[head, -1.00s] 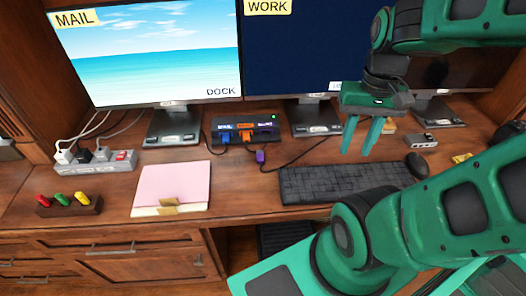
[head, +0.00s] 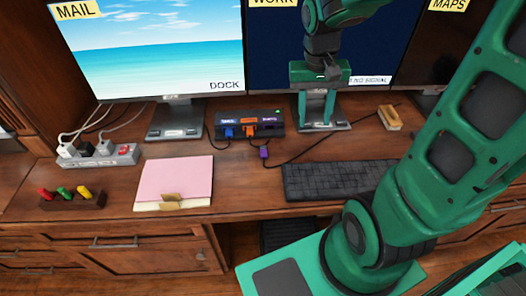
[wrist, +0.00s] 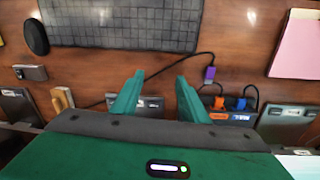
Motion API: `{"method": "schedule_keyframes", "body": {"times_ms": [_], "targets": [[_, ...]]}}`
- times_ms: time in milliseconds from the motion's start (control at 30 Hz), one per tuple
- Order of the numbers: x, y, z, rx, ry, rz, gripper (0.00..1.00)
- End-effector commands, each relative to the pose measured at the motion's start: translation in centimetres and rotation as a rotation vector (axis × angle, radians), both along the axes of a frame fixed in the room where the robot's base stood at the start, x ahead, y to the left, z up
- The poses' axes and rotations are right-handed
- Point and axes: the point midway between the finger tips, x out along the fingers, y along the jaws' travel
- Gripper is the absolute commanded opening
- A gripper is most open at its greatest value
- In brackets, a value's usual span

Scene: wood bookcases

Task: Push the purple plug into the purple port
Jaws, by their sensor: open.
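The purple plug (head: 264,153) lies on the desk in front of the dock, with a dark cable running off to the right. It also shows in the wrist view (wrist: 209,74), just beyond the tip of the right-hand finger. The dark dock (head: 250,116) stands behind it with a blue and an orange plug seated in it. The purple port (head: 269,120) is at the right end of its front and looks empty. My gripper (head: 316,122) is open and empty, fingers pointing down, right of the dock and plug, in front of the middle monitor's stand. Its fingers (wrist: 160,76) are apart in the wrist view.
The keyboard (head: 335,180) lies front right of the plug. A pink notepad (head: 173,180) lies to the left, with a power strip (head: 125,154) and a wooden rack (head: 88,201) beyond. A wooden brush (head: 390,117) is at the right. Desk between notepad and keyboard is mostly clear.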

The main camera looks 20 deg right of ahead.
Motion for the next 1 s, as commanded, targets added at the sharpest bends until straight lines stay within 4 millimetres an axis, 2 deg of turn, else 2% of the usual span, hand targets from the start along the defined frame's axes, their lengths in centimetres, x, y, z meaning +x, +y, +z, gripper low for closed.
{"method": "schedule_keyframes", "body": {"times_ms": [33,100,200,300,400,533,800,1000], "targets": [[1.8,1.7,-0.9,0.008,0.006,0.023,0.41],[3.9,4.0,-2.0,0.022,0.003,0.045,0.41],[6.1,7.0,-3.3,0.047,-0.001,0.067,0.41],[7.4,9.2,-4.2,0.069,-0.003,0.081,0.41],[8.1,10.5,-4.8,0.082,-0.005,0.086,0.41],[8.3,10.9,-6.1,0.089,-0.003,0.088,0.41],[8.2,10.7,-9.7,0.087,-0.004,0.085,0.41],[8.2,10.6,-10.9,0.086,-0.005,0.085,0.41]]}}
